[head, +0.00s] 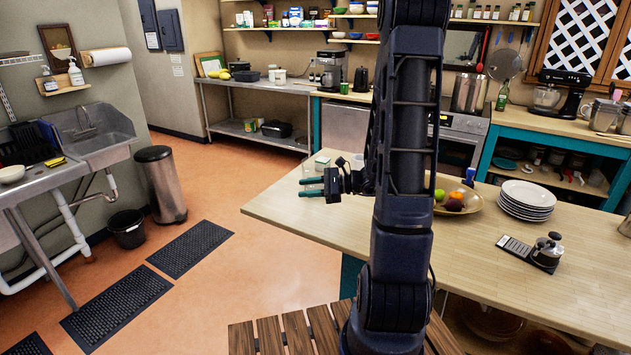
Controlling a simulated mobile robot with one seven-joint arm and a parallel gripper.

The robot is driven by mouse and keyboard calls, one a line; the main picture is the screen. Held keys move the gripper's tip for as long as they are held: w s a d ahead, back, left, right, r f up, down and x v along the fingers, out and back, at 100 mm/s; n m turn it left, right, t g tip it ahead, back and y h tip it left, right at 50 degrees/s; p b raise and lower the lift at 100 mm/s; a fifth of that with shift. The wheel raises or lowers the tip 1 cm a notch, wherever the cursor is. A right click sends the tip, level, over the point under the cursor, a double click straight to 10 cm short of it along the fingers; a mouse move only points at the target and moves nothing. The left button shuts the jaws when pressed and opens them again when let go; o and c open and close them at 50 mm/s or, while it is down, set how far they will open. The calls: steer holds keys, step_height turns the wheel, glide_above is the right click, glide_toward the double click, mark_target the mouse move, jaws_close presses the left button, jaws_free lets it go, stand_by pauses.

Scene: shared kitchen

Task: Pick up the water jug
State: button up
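I cannot make out a water jug for certain. A small pale, clear-looking container (321,162) stands on the wooden island top (285,208) at its far left, just behind my gripper. I cannot tell if it is the jug. My gripper (302,187) is above the island's left end, pointing left. Its two green fingers are apart, with nothing visible between them. My arm hides the middle of the island and part of the back counter.
A dark kettle (361,80) and a coffee maker (331,68) stand on the back counter.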

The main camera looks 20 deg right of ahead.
mark_target(304, 188)
steer(key=w+d+f+m+t+h, duration=0.1)
steer(key=w+d+f+m+t, duration=0.1)
steer(key=d+f+m, duration=0.1)
steer(key=w+d+f+m+t+h, duration=0.1)
steer(key=w+d+f+m+t, duration=0.1)
steer(key=d+f+m+t, duration=0.1)
steer(key=w+d+f+m+t+h, duration=0.1)
steer(key=w+d+f+m+t, duration=0.1)
steer(key=w+f+m+t, duration=0.1)
steer(key=shift+d+m+h, duration=0.3)
steer(key=shift+d+m, duration=0.1)
steer(key=x, duration=0.5)
steer(key=shift+w+a, duration=0.1)
steer(key=shift+w, duration=0.15)
steer(key=shift+w+d+f+x, duration=0.1)
steer(key=shift+x, duration=0.8)
steer(key=shift+w+d+f+x, duration=0.1)
steer(key=shift+x, duration=0.75)
steer(key=shift+w+d+f+x, duration=0.1)
steer(key=shift+x, duration=0.8)
steer(key=shift+r, duration=0.1)
jaws_close()
